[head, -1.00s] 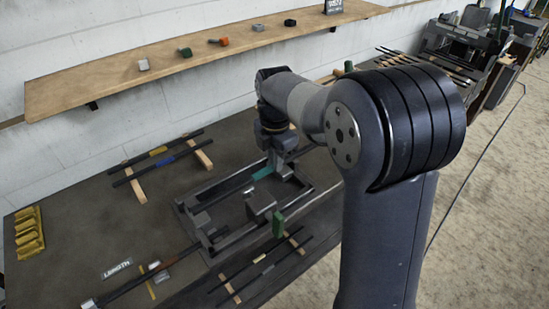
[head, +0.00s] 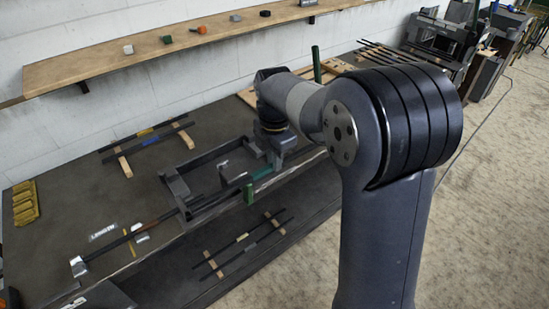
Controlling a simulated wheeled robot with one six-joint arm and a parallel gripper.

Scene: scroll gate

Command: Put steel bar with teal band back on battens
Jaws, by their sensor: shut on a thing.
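My gripper (head: 275,165) points down near the right side of the dark gate frame (head: 177,187) on the bench. It is shut on the steel bar, whose teal band (head: 262,174) shows just below and left of the fingers. The bar's ends are hard to tell from the frame's dark rails. One pair of wooden battens (head: 124,165) at back left bears bars with yellow and blue bands. Another pair of battens (head: 214,266) in front bears two dark bars. My arm hides part of the bench to the right.
A green post (head: 249,194) stands at the frame's front side, and a taller green post (head: 316,64) rises behind my arm. Yellow blocks (head: 25,203) sit at the left. A wooden shelf (head: 110,62) runs along the wall.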

